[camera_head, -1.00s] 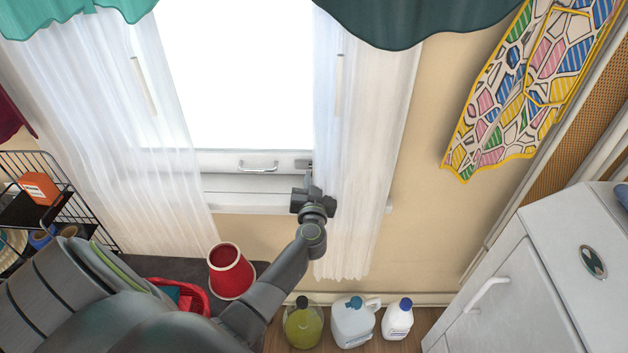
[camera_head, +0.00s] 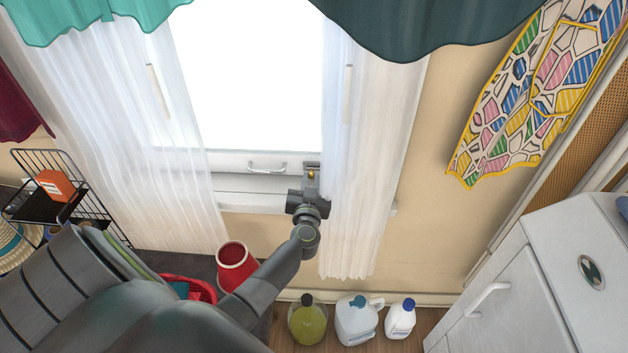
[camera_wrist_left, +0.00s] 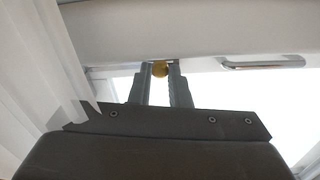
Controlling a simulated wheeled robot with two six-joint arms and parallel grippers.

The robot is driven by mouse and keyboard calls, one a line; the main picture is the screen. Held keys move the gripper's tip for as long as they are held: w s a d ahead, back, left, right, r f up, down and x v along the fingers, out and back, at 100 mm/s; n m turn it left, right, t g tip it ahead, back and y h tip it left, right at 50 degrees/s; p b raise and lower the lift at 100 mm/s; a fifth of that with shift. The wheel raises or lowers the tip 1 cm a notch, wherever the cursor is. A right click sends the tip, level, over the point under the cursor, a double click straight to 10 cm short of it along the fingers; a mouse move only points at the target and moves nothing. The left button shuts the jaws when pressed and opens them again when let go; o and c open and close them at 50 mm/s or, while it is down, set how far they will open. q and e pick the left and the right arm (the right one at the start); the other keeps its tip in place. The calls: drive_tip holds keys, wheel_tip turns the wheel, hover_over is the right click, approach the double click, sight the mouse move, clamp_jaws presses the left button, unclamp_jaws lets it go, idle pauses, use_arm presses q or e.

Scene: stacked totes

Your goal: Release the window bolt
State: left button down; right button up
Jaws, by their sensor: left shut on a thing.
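The window (camera_head: 250,90) has a white frame with a metal pull handle (camera_head: 267,167) on its lower rail. The window bolt shows as a small brass knob (camera_head: 311,174) at the right end of this rail. In the left wrist view the knob (camera_wrist_left: 160,69) sits between the two fingertips. My left gripper (camera_head: 311,178) is at the bolt, with its fingers pointing up the window, and is shut on the knob. The fingers hide most of the bolt's body. My right gripper is not in view.
Sheer white curtains hang left (camera_head: 160,130) and right (camera_head: 372,150) of the window, the right one close beside my gripper. A white cabinet (camera_head: 520,300) is at the right.

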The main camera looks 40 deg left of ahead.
use_arm(q)
drive_tip(key=shift+a, duration=0.15)
drive_tip(key=c, duration=1.3)
unclamp_jaws()
drive_tip(key=shift+s+a, duration=0.1)
drive_tip(key=shift+s, duration=0.05)
drive_tip(key=shift+c, duration=0.2)
